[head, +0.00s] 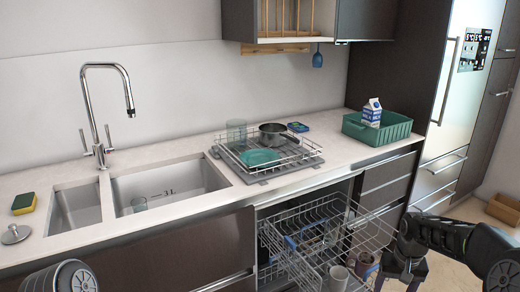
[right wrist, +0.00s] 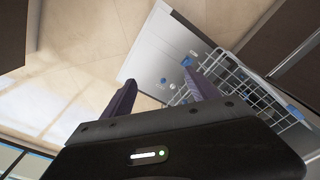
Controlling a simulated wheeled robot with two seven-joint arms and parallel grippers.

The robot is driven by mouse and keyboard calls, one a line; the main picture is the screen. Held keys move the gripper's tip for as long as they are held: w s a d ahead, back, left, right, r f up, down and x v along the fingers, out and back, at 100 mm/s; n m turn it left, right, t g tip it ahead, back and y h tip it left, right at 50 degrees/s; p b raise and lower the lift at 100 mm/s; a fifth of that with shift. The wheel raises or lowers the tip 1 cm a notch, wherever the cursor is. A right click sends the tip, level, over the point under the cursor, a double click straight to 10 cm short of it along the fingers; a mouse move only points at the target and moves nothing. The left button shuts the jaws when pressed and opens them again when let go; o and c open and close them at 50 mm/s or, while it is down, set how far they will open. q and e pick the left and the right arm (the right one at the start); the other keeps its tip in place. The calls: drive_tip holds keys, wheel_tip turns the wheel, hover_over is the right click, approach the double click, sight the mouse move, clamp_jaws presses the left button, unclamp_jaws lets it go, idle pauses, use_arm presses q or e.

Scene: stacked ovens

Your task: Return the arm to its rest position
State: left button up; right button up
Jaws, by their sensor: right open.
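My right arm (head: 450,238) reaches in from the right edge in the head view. Its gripper (head: 401,274) hangs just right of the pulled-out dishwasher rack (head: 305,248). In the right wrist view the two dark fingers (right wrist: 162,92) are spread apart with nothing between them. The rack's white wires (right wrist: 245,88) show beyond the right finger.
Cups stand in the rack, including a grey one (head: 338,277). The counter holds a drying rack (head: 262,173) with a pot (head: 273,134), and a green crate (head: 352,128) with a milk carton (head: 372,112). Cabinets flank the open dishwasher. Bare floor (right wrist: 90,60) shows in the wrist view.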

drive_tip(key=a+f+t+y, duration=0.3)
drive_tip(key=a+f, duration=1)
drive_tip(key=a, duration=0.2)
drive_tip(key=s+a+f+g, duration=0.1)
drive_tip(key=s+a+f, duration=0.2)
drive_tip(key=s+a, duration=0.2)
drive_tip(key=s+a+f+n+g+y, duration=0.1)
drive_tip(key=s+a+f, duration=0.3)
drive_tip(key=s, duration=0.8)
drive_tip(key=s+a+f+g, duration=0.1)
drive_tip(key=s+a+f, duration=0.2)
drive_tip(key=s+a, duration=0.4)
drive_tip(key=shift+s+a+f, duration=0.2)
drive_tip(key=shift+s+a, duration=0.05)
drive_tip(key=shift+s, duration=1)
